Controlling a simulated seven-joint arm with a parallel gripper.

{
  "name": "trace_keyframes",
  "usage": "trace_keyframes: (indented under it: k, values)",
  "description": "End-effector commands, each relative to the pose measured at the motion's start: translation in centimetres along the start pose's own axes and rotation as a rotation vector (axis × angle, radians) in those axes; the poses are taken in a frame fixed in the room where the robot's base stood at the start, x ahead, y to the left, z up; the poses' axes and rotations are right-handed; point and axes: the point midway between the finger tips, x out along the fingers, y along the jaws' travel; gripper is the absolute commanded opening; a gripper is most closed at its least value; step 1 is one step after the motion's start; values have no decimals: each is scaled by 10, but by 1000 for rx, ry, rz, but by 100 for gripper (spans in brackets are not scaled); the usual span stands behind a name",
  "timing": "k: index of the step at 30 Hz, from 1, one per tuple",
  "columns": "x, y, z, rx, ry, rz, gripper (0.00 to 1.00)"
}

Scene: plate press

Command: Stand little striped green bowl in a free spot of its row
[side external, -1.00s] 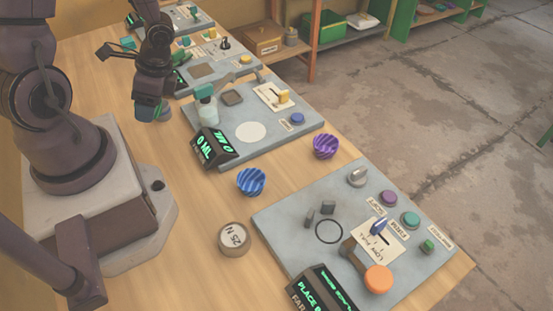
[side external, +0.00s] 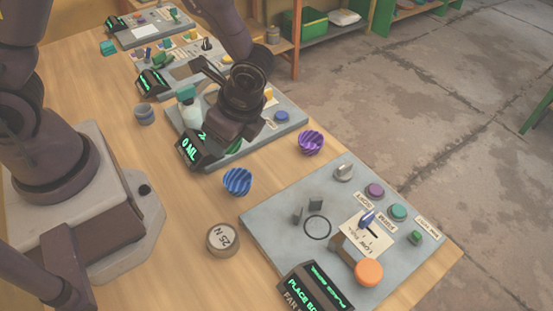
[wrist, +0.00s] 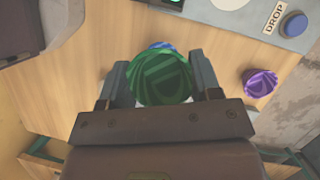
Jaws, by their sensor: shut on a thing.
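My gripper (wrist: 160,80) is shut on the striped green bowl (wrist: 161,77), with one finger on each side of it in the wrist view. In the side view my gripper (side external: 232,142) hangs over the near edge of the middle panel, and only a sliver of green (side external: 235,147) shows past it. The striped blue bowl (side external: 238,181) and the striped purple bowl (side external: 311,142) stand on the wooden table between two panels, with bare wood between them. In the wrist view the blue bowl (wrist: 160,45) is mostly hidden behind the green one; the purple bowl (wrist: 260,82) stands to the right.
The near grey panel (side external: 270,222) carries a black ring, knobs and an orange button. A round "25 N" weight (side external: 223,239) stands left of it. The middle panel (side external: 284,130) has a bottle (side external: 187,112) and a display. A grey cylinder (side external: 145,114) stands farther left.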

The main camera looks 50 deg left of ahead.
Motion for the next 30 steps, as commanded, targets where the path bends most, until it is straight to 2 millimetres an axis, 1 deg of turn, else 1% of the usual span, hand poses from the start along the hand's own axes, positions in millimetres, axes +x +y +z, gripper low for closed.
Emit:
trace_keyframes:
  k: [1, 5, 6, 9, 12, 20, 25, 27, 30]
  values:
    - [4, -11, -10, -1, -1, 4, 45]
    - [10, -38, -32, -2, -1, 3, 45]
    - [16, -44, -38, -1, -2, 4, 45]
    - [30, -56, -53, 0, -3, 4, 45]
    - [41, -66, -64, -1, -2, 3, 45]
    - [55, -80, -80, -1, -1, 1, 45]
    - [77, -80, -89, -1, -2, 2, 45]
    - [81, -80, -90, -1, -3, 1, 45]
    - [82, -80, -91, -1, -1, 0, 45]
